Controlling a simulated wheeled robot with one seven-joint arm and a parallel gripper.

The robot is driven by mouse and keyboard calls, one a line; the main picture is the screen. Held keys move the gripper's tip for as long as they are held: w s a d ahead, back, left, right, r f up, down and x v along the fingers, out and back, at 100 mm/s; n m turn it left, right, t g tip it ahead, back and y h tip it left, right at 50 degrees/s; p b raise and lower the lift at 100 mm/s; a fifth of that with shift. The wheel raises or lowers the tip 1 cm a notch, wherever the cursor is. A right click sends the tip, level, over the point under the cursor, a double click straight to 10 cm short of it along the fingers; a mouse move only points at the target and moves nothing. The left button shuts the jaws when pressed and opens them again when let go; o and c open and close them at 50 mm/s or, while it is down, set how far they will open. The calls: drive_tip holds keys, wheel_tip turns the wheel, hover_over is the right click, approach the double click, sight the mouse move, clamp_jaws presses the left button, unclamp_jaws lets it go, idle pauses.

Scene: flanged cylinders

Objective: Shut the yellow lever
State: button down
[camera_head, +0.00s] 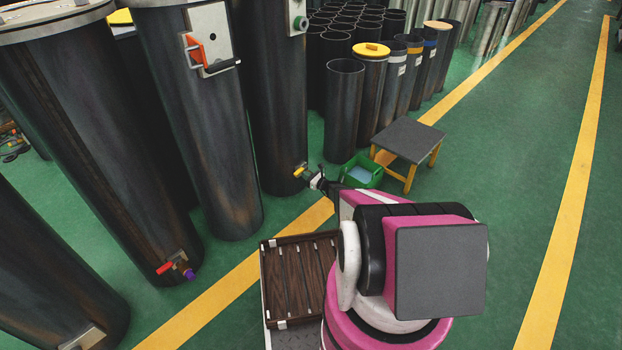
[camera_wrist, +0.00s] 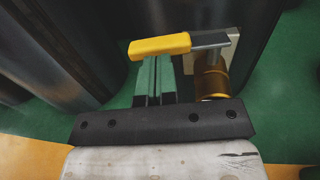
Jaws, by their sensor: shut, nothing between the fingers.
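The yellow lever (camera_head: 299,171) is low on the front of a tall dark cylinder (camera_head: 272,100) in the head view. In the wrist view the yellow lever (camera_wrist: 160,46) lies nearly level across the picture. Its bare metal end joins a brass valve body (camera_wrist: 211,80) at the right. My gripper (camera_head: 318,180) is just right of the lever in the head view. In the wrist view my gripper (camera_wrist: 154,72) is shut and empty, its fingertips close below the yellow handle. The handle hides the very tips, so I cannot tell whether they touch.
A green crate (camera_head: 346,176) and a small stool (camera_head: 409,140) stand right of my gripper. Another cylinder has a red lever (camera_head: 164,268) low at left. A wooden slatted tray (camera_head: 297,240) is below. Open green floor lies at right.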

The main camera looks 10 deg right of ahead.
drive_tip(key=shift+w+a, duration=0.4)
drive_tip(key=shift+a, duration=0.1)
